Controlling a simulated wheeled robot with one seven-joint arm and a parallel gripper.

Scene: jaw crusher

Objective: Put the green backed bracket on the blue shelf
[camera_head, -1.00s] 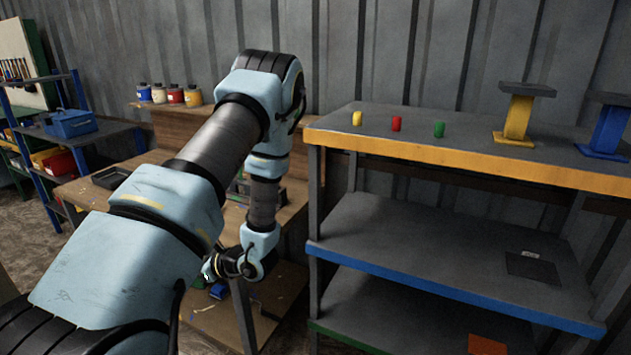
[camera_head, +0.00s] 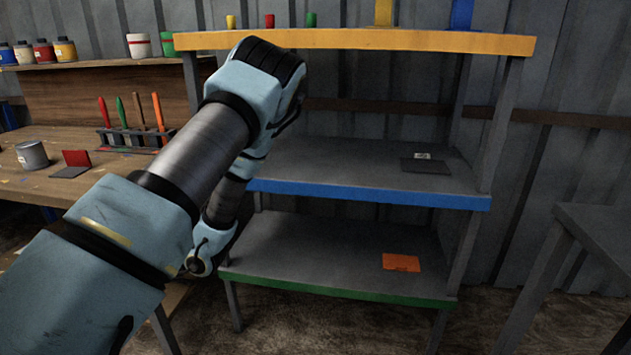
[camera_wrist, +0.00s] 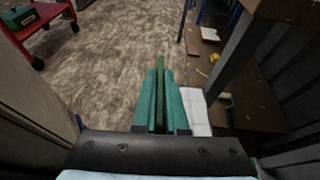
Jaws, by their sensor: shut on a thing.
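My gripper (camera_wrist: 158,100) shows in the wrist view with its two teal fingers closed on the green backed bracket (camera_wrist: 160,68), seen as a thin green edge between them. The rest of the bracket is hidden by the fingers. In the head view my forearm and wrist hang left of the shelving, and the fingers and bracket cannot be made out. The blue shelf (camera_head: 375,194) is the middle level, with a blue front edge. A dark flat plate with a small white label (camera_head: 425,165) lies on its right part; its middle looks clear.
The yellow-edged shelf (camera_head: 360,40) is above, and the green-edged shelf (camera_head: 330,288) below holds an orange plate (camera_head: 401,262). A workbench at left carries a red backed bracket (camera_head: 76,160), a grey can (camera_head: 32,154) and a tool rack. A grey table (camera_head: 600,235) stands at right.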

